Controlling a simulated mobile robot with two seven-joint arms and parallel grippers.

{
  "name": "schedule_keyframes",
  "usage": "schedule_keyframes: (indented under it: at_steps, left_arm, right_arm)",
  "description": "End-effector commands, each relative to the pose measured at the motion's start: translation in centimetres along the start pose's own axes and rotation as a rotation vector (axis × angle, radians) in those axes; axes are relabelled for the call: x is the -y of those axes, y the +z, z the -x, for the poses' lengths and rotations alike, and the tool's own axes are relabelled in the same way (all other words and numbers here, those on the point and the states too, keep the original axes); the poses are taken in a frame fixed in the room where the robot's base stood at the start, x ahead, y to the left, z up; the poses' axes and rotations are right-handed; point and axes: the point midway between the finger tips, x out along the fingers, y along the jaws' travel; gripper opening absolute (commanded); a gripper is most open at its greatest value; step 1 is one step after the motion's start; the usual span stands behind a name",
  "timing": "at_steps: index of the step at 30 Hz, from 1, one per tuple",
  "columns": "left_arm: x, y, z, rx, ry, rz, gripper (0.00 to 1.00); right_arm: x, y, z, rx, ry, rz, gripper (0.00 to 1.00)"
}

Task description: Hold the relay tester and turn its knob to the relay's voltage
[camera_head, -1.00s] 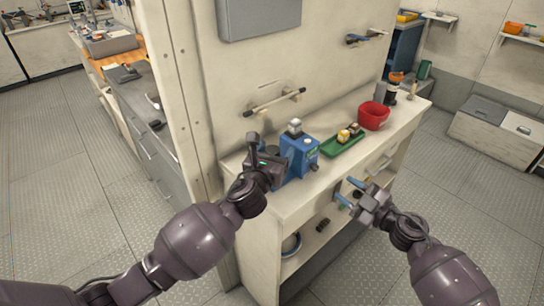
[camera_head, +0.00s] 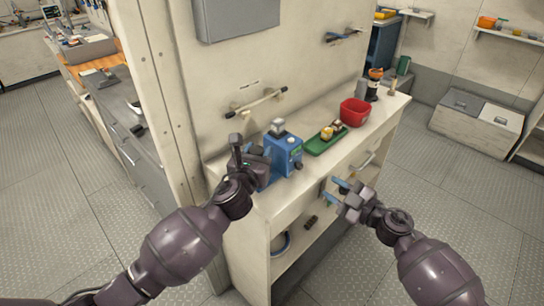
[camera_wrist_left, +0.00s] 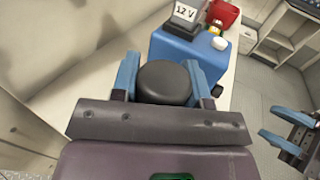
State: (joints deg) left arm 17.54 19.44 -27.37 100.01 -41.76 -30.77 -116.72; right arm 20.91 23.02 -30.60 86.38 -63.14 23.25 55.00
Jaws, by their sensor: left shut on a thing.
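The blue relay tester (camera_head: 284,155) stands upright on the bench top. A grey relay (camera_head: 278,127) sits on top of it; in the left wrist view the relay (camera_wrist_left: 184,13) reads "12 V". My left gripper (camera_head: 254,168) is at the tester's left side. In the left wrist view its blue fingers are on either side of a black round part (camera_wrist_left: 165,82) next to the blue body, shut on it. A small dark knob-like part (camera_wrist_left: 217,90) shows at the tester's side. My right gripper (camera_head: 336,190) is open and empty, in front of the bench, apart from the tester.
A green tray (camera_head: 318,146) with small yellow-topped blocks lies right of the tester, then a red bin (camera_head: 355,112) and dark containers (camera_head: 373,85). A rail (camera_head: 257,101) is on the wall behind. A drawer handle (camera_head: 363,161) projects from the bench front.

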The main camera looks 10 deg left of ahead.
Motion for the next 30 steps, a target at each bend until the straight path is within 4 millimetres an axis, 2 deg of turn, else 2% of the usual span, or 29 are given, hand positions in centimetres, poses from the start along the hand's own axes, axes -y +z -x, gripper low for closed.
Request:
schedule_keyframes:
  at_steps: [1, 5, 30]
  left_arm:
    - [0.0, 0.0, 0.0, 0.0, 0.0, -0.001, 0.07]
    - [0.0, 0.0, 0.0, -0.001, 0.001, -0.001, 0.07]
    - [0.0, 0.0, 0.0, 0.0, 0.001, -0.001, 0.07]
  right_arm:
    - [0.1, 0.4, 0.7, 0.009, 0.007, -0.003, 0.33]
    - [0.0, 0.4, 1.1, 0.009, 0.009, 0.124, 0.33]
    - [-0.5, -0.3, 2.1, -0.001, 0.006, 1.378, 0.33]
